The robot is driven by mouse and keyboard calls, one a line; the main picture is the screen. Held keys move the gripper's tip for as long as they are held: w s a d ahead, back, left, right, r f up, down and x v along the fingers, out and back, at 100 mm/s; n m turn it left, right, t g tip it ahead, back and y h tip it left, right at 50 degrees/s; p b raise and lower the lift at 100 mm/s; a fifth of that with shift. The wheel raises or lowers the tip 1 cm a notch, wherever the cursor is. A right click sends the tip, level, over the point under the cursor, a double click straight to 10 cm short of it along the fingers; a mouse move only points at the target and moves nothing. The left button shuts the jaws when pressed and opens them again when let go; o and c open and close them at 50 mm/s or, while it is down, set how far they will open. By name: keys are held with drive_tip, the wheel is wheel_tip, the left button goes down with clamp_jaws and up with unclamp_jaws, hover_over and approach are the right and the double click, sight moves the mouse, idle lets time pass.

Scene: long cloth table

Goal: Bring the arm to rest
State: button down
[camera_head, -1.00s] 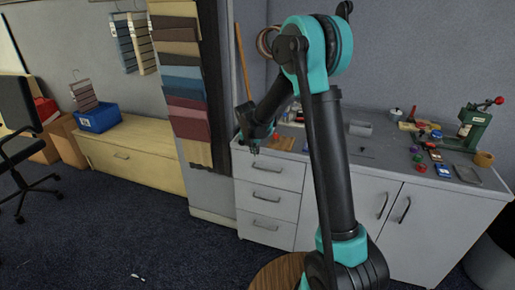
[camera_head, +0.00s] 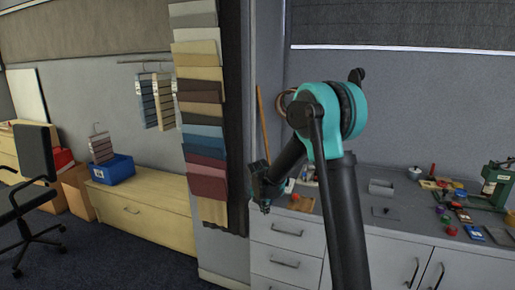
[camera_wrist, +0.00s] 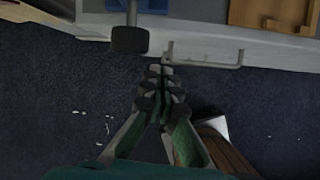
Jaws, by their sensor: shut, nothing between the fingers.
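My arm is raised and bent in the middle of the head view, with the forearm sloping down to the left. My gripper (camera_head: 265,206) hangs at its end, pointing down, near the left end of the grey worktop. In the wrist view the fingers (camera_wrist: 160,72) are together with nothing between them. They show in front of a drawer handle (camera_wrist: 203,60) and the dark blue carpet (camera_wrist: 75,95). I cannot tell exactly how far the gripper is from the cabinet.
A grey worktop (camera_head: 375,235) over white drawers (camera_head: 283,245) runs right, bearing small coloured items and a green press (camera_head: 497,182). A tall rack of colour samples (camera_head: 205,140) stands left of my gripper. A black chair (camera_head: 35,160) stands far left. Carpet between is clear.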

drive_tip(key=s+d+r+m, duration=0.4)
drive_tip(key=s+d+m, duration=0.7)
drive_tip(key=s+m, duration=0.4)
drive_tip(key=s+d+f+m, duration=0.1)
drive_tip(key=s+d+m, duration=0.1)
drive_tip(key=s+m, duration=0.5)
drive_tip(key=s+d+f+m+y, duration=0.1)
drive_tip(key=s+d+f+m, duration=0.1)
drive_tip(key=s+m, duration=0.6)
drive_tip(key=s, duration=0.3)
drive_tip(key=shift+s+d+f, duration=0.15)
drive_tip(key=shift+d+f, duration=0.1)
drive_tip(key=shift+d, duration=0.15)
